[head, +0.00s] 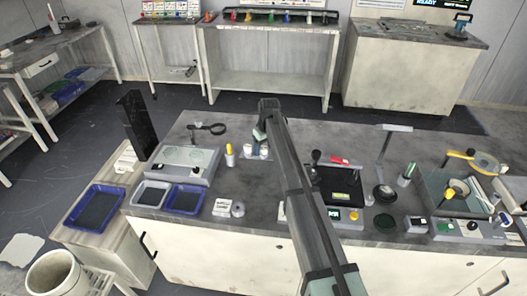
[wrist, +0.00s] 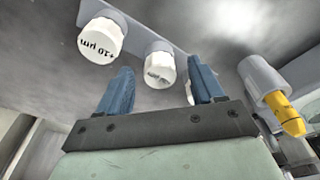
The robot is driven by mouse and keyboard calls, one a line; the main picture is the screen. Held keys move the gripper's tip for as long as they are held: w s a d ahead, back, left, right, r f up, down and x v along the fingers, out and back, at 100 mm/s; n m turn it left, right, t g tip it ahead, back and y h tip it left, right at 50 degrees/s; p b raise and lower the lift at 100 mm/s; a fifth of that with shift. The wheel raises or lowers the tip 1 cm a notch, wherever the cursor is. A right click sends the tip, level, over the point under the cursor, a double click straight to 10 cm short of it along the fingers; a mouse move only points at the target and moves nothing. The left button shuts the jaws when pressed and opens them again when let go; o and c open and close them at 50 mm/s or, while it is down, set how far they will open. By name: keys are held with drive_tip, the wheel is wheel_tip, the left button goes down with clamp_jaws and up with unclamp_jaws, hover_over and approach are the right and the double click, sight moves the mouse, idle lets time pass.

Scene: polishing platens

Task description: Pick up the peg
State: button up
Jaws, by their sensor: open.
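Two white pegs stand on a grey plate in the wrist view. One peg (wrist: 102,38) carries the marking "+10 µm" and lies to the left, outside the jaws. The other peg (wrist: 159,67) is nearer the middle, with a smudged dark mark on its end. My gripper (wrist: 160,76) has its two blue fingers apart, one to each side of this middle peg, with gaps showing. A further white piece is mostly hidden behind the right finger. In the head view, small white pegs (head: 264,152) show beside my arm's end on the bench.
A grey holder with a yellow-tipped item (wrist: 287,112) stands close to my right finger. In the head view, blue trays (head: 97,209) lie to the left, and a magnifier (head: 216,128) stands behind. A polishing unit (head: 335,185) is to the right.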

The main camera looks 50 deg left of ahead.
sight(263, 148)
drive_tip(key=c, duration=1.1)
wheel_tip(263, 148, up, 9)
drive_tip(key=shift+f, duration=0.1)
drive_tip(key=s+d+r+n, duration=0.2)
drive_tip(key=s, duration=1.3)
drive_tip(key=s+d, duration=0.2)
drive_tip(key=d, duration=0.3)
drive_tip(key=s+d+f+m, duration=0.1)
drive_tip(key=s+d, duration=0.2)
drive_tip(key=d, duration=0.2)
drive_tip(key=s+d+m, duration=0.1)
drive_tip(key=s+d, duration=0.2)
drive_tip(key=d, duration=0.1)
drive_tip(key=shift+s+d+f, duration=0.25)
drive_tip(key=shift+d+f, duration=0.15)
